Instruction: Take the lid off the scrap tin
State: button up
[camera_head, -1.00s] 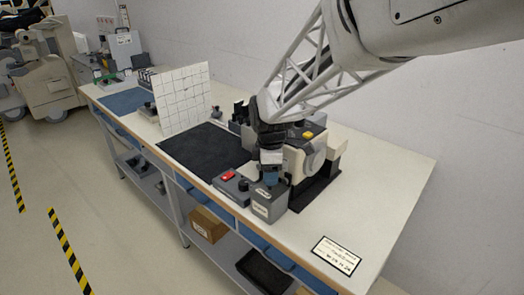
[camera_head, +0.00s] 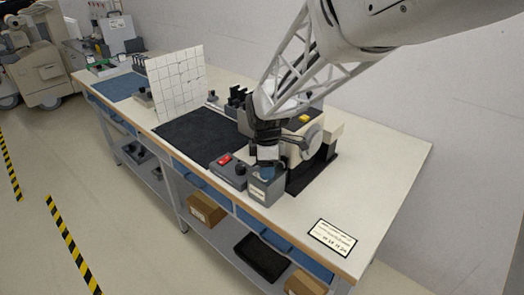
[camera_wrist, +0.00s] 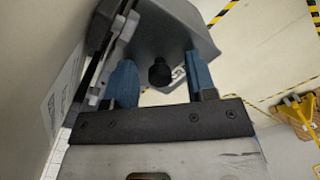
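The scrap tin, a grey box (camera_head: 264,190) with a pale label, stands at the front edge of the bench in the head view. Its label is too small to read. In the wrist view its grey lid (camera_wrist: 180,35) carries a small black knob (camera_wrist: 160,72). My gripper (camera_head: 267,158) is just above the tin, pointing down. In the wrist view its two blue fingers (camera_wrist: 161,82) are apart, one on each side of the knob, with a gap to it on both sides. In the head view the fingers hide the knob.
A control box with a red button (camera_head: 225,160) sits close to the tin's left. A beige machine (camera_head: 303,145) stands right behind it. A black mat (camera_head: 195,135) and a white gridded panel (camera_head: 177,85) are further left.

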grip_shut()
jog(key=shift+r, duration=0.15)
jog(key=shift+r, duration=0.8)
jog(key=shift+s+r, duration=0.15)
jog(key=shift+r, duration=0.75)
jog(key=s+d+r, duration=0.1)
jog(key=s+d, duration=0.2)
jog(key=s, duration=1.2)
jog(key=shift+s+d+r, duration=0.15)
jog(key=shift+d+r, duration=0.05)
